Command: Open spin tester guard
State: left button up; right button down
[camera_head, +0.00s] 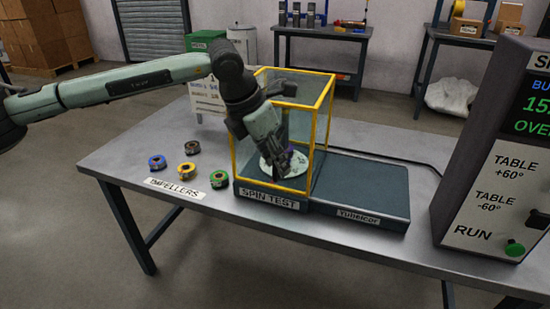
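The spin tester guard (314,140) is a yellow-framed box with clear panels. It stands upright on the dark base labelled SPIN TEST (240,192). A pale round disc (298,165) sits low within the guard's outline. My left gripper (277,168) points down over the disc and overlaps the guard's left and front frame. I cannot tell whether it is inside the guard or in front of it. Its fingertips are dark and small, so their opening is unclear. A small purple part shows beside them, partly hidden. My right gripper is not in view.
A dark flat unit (370,190) adjoins the base on the right. Several impellers, including a blue one (157,162) and a green one (219,179), lie left of the tester. A control panel (500,180) stands at the right. The table's (125,150) left end is clear.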

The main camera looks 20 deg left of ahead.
pick_arm(q)
grip_shut()
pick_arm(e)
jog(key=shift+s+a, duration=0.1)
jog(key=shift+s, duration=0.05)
pick_arm(q)
jog(key=shift+d, duration=0.15)
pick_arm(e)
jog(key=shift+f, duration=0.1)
